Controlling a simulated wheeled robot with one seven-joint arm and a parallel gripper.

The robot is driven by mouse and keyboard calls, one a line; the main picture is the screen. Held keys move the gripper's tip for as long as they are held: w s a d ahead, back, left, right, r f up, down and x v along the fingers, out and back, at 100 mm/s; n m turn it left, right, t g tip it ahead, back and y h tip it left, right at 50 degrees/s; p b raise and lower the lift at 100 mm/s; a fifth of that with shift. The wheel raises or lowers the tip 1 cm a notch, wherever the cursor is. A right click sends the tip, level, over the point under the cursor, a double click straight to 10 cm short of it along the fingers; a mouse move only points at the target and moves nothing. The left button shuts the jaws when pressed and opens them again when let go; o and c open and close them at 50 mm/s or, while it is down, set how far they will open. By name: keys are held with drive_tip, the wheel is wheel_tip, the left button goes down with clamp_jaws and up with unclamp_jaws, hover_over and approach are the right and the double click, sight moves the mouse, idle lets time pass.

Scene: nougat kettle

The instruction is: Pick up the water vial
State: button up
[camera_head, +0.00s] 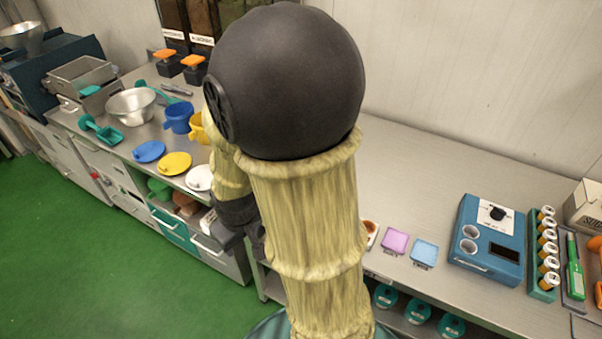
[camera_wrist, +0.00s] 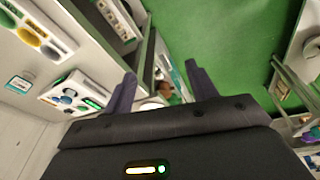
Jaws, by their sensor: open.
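Several small vials (camera_head: 547,247) with pale caps and amber parts stand in a green rack (camera_head: 543,282) at the right of the counter in the head view. I cannot tell which of them, if any, is the water vial. My gripper (camera_wrist: 160,85) is open and empty in the wrist view, its two dark fingers apart. In the head view my arm hides most of the gripper, which is left of the arm and far from the rack. No vial can be made out in the wrist view.
A blue device (camera_head: 488,240) with two round wells stands left of the rack. Pink (camera_head: 395,241) and light blue (camera_head: 424,252) square items lie nearer my arm. A steel bowl (camera_head: 131,106), blue jug (camera_head: 178,118) and coloured discs crowd the left counter. The back right counter is clear.

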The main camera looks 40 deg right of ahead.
drive_tip(key=w+d+f+n+h+b, duration=0.2)
drive_tip(key=w+d+f+n+h, duration=0.25)
drive_tip(key=d+f+n, duration=0.65)
drive_tip(key=d+n+h, duration=0.1)
drive_tip(key=d, duration=0.1)
drive_tip(key=w+d+n+t+h, duration=0.1)
drive_tip(key=d+n, duration=0.1)
drive_tip(key=w+d+n+h+b, duration=0.1)
drive_tip(key=d+n+h, duration=0.1)
drive_tip(key=shift+d+r+t, duration=0.1)
drive_tip(key=shift+r+t, duration=0.25)
drive_tip(key=shift+t, duration=0.05)
drive_tip(key=w+d+r+n+t+h, duration=0.2)
drive_tip(key=w+r+n+t, duration=0.1)
drive_tip(key=n, duration=0.4)
wheel_tip(320, 180, up, 2)
drive_tip(key=shift+w+r, duration=0.15)
drive_tip(key=shift+w, duration=0.3)
drive_tip(key=shift+h, duration=0.25)
drive_tip(key=p+x, duration=0.1)
drive_tip(key=x, duration=1.1)
drive_tip(key=shift+d+p, duration=0.1)
drive_tip(key=shift+p, duration=0.25)
drive_tip(key=shift+w+d, duration=0.1)
